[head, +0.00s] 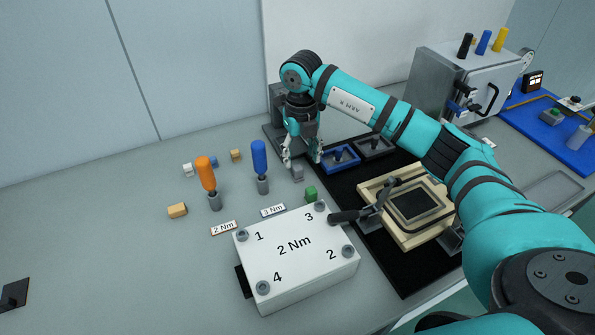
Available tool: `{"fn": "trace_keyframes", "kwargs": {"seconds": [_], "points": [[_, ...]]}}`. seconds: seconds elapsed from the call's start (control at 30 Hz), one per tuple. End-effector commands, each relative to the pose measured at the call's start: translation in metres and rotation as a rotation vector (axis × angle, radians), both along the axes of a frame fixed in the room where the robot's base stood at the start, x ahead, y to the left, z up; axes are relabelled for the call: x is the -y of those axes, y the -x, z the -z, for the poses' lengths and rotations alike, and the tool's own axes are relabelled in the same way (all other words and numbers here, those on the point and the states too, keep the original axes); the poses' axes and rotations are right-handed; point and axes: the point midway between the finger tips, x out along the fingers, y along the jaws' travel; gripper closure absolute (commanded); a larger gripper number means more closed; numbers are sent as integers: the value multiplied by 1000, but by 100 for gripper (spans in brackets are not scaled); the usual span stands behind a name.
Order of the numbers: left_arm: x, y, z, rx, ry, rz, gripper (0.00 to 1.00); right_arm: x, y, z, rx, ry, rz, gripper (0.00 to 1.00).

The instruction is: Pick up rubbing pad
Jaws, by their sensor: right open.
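My right gripper (302,156) points down at the back of the bench, its fingers apart with nothing between them. Just right of it is a blue tray (327,167) with a blue knobbed piece (340,154) in it. Beside that is a dark tray (388,152) with a dark knobbed piece (374,142). I cannot tell for sure which piece is the rubbing pad. A small grey block (297,173) sits just below and in front of the fingers. My left gripper is not in view.
A white box marked 2 Nm (295,252) stands in front. Orange (206,174) and blue (260,158) screwdrivers stand upright to the left, among small blocks. A cream frame fixture (384,197) with a black-handled lever lies under my right arm. The left bench is mostly clear.

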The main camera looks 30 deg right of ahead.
Motion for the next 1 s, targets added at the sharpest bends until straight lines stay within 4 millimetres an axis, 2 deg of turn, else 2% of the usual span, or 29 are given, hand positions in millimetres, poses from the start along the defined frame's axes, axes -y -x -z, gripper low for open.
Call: {"fn": "trace_keyframes", "kwargs": {"seconds": [0.2, 0.5, 0.8, 1.0], "points": [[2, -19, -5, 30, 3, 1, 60, -1, 0, 14, -2, -1, -1, 46], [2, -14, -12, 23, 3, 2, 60, -4, -4, 55, -2, -1, -1, 46], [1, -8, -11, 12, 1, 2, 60, -4, -4, 61, 1, -1, -1, 46], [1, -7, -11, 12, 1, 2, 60, -4, -4, 60, 1, -1, -1, 72]]}}
